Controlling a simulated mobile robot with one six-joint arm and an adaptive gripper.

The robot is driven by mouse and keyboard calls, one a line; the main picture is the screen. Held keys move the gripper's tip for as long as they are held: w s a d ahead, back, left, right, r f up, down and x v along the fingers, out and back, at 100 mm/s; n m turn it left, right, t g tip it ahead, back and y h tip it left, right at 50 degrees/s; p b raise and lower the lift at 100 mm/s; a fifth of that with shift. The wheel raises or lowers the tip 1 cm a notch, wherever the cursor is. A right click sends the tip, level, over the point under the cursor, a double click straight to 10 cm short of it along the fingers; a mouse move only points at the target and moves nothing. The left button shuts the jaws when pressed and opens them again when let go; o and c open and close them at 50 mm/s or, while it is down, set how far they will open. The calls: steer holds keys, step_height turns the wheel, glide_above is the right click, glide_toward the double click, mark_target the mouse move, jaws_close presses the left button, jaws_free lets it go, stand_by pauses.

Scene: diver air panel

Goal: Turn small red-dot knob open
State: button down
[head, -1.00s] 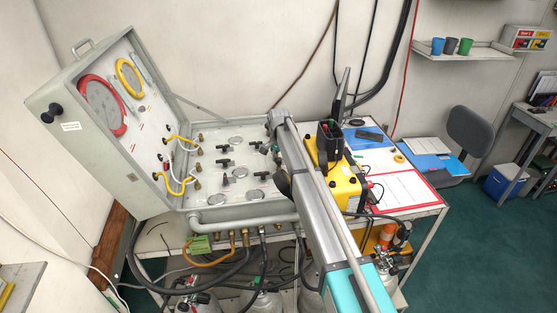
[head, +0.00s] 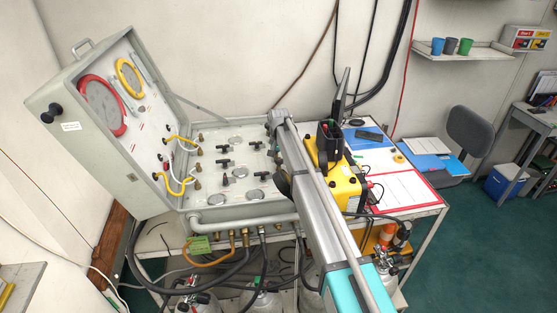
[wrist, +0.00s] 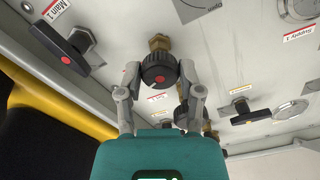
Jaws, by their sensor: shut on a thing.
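The small black knob (wrist: 159,69) with a red dot on its face shows at the top middle of the wrist view, in front of a brass fitting on the grey panel. My gripper (wrist: 159,78) has one finger on each side of the knob and is shut on it. In the head view my arm hides this knob and my gripper. The open panel case (head: 187,207) stands on the bench at the left.
A black lever handle with a red dot (wrist: 68,54) lies left of my gripper, below a "Main 1" label. Another black lever (wrist: 250,112) is to the right. Brass fittings sit close behind my right finger. A yellow box (head: 346,187) stands beside my arm.

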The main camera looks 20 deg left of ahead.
steer(key=n, duration=0.5)
steer(key=shift+n, duration=0.3)
steer(key=n, duration=0.4)
steer(key=shift+n, duration=0.4)
steer(key=shift+c, duration=1.3)
jaws_free()
steer(key=shift+m, duration=0.5)
